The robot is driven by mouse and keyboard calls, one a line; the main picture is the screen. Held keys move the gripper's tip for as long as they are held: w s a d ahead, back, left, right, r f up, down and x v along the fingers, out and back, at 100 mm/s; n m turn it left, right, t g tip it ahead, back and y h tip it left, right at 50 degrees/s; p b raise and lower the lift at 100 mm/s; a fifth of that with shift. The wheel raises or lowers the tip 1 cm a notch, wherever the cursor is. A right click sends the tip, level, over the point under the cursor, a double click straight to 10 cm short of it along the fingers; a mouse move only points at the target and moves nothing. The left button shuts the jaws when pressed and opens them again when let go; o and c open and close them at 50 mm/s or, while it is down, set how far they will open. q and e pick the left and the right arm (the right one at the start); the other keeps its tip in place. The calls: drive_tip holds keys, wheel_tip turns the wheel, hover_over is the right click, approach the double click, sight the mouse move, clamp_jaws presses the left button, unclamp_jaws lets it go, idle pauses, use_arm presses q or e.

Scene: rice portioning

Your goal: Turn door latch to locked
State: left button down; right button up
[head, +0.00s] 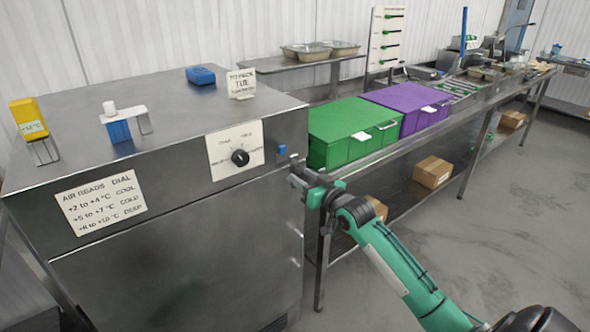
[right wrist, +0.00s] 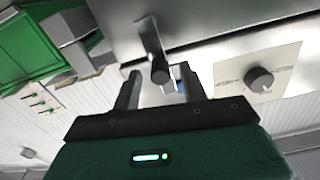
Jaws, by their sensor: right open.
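The door latch (right wrist: 152,45) is a metal lever with a dark rounded end on the steel cabinet front (head: 185,255). In the right wrist view its end appears between my two fingertips, with gaps on both sides. In the head view the latch is not clearly made out, as my gripper covers that corner. My right gripper (right wrist: 160,75) is open; in the head view it is at the cabinet's front right edge (head: 300,183). A small blue piece (head: 282,152) sits on the front just above it. My left gripper is not in view.
A dial knob (head: 240,157) on a white plate is left of my gripper; it also shows in the right wrist view (right wrist: 260,80). A green box (head: 340,125) and a purple box (head: 405,98) stand on the bench at right. Open floor lies in front.

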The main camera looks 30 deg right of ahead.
sight(295, 169)
drive_tip(key=shift+w+a, duration=0.15)
drive_tip(key=shift+w, duration=2.1)
